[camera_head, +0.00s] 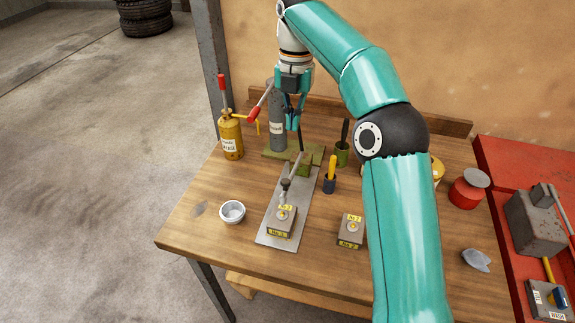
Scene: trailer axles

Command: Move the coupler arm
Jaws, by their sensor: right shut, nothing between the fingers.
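My right arm comes in from the lower right and bends back over the table. Its gripper (295,124) points down above the green base, in front of the grey labelled cylinder (277,128). The fingers are shut and empty. A thin, pale lever (297,163) slants up from a dark knob (286,184) on the grey metal plate (274,239), just below the gripper; it may be the coupler arm, but I cannot tell for sure. A red-handled lever (260,101) leans beside the cylinder. My left gripper is not in view.
Labelled blocks stand on the plate (283,221) and to its right (350,231).

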